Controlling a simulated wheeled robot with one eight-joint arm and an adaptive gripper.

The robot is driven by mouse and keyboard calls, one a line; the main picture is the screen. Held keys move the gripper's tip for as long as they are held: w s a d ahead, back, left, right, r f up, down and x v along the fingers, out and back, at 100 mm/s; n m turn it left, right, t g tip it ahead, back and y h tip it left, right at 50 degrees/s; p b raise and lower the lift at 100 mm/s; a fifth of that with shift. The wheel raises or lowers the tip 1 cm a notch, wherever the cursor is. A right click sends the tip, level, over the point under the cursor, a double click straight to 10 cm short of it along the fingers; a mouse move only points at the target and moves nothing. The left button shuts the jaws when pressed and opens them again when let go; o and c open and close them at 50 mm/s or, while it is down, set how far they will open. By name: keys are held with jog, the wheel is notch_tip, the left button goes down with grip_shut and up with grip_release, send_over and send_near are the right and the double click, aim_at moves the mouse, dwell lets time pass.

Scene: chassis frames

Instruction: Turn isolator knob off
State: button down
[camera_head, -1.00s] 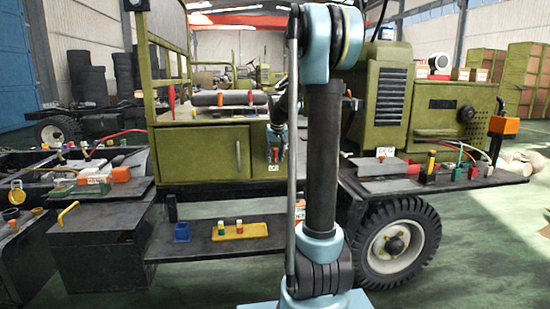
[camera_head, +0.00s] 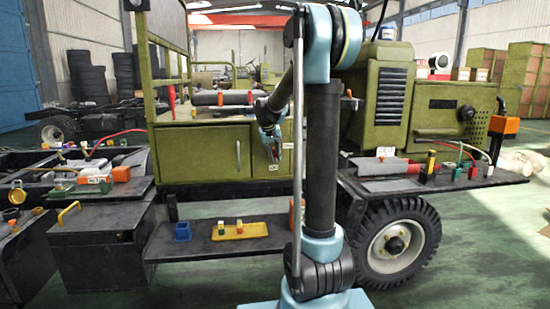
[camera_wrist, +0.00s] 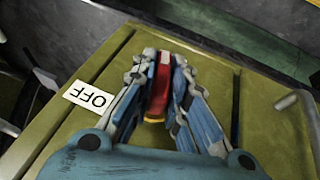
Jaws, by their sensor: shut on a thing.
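The isolator knob (camera_wrist: 159,88) is red with a yellow part at its lower end in the wrist view. It sits on the olive cabinet front (camera_wrist: 205,62). My gripper (camera_wrist: 164,62) has a blue finger on each side of the knob and is shut on it. A white label (camera_wrist: 91,96) reading OFF is left of the fingers. In the head view my gripper (camera_head: 274,155) is at the right part of the olive cabinet (camera_head: 205,155), where the knob is mostly hidden by the fingers.
A grey handle (camera_wrist: 300,105) sticks out to the right of my gripper in the wrist view. A black shelf (camera_head: 200,248) with a yellow plate (camera_head: 240,231) is below the cabinet. A ledge with several small parts lies at the right.

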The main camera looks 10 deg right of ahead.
jog(key=h, duration=0.3)
jog(key=shift+a+f+n+h, duration=0.1)
jog(key=shift+a+n+h, duration=0.2)
jog(key=shift+n, duration=0.1)
jog(key=h, duration=0.3)
jog(key=shift+f+n+t, duration=0.1)
jog(key=shift+n+t, duration=0.2)
jog(key=shift+n, duration=0.1)
jog(key=n+h, duration=0.1)
jog(key=h, duration=0.2)
jog(key=shift+f+t+h, duration=0.1)
jog(key=shift+t+h, duration=0.2)
jog(key=shift+f+n+t+h, duration=0.1)
jog(key=shift+n+t+h, duration=0.5)
jog(key=shift+h, duration=1.1)
jog(key=shift+s, duration=0.1)
jog(key=c, duration=1.6)
grip_release()
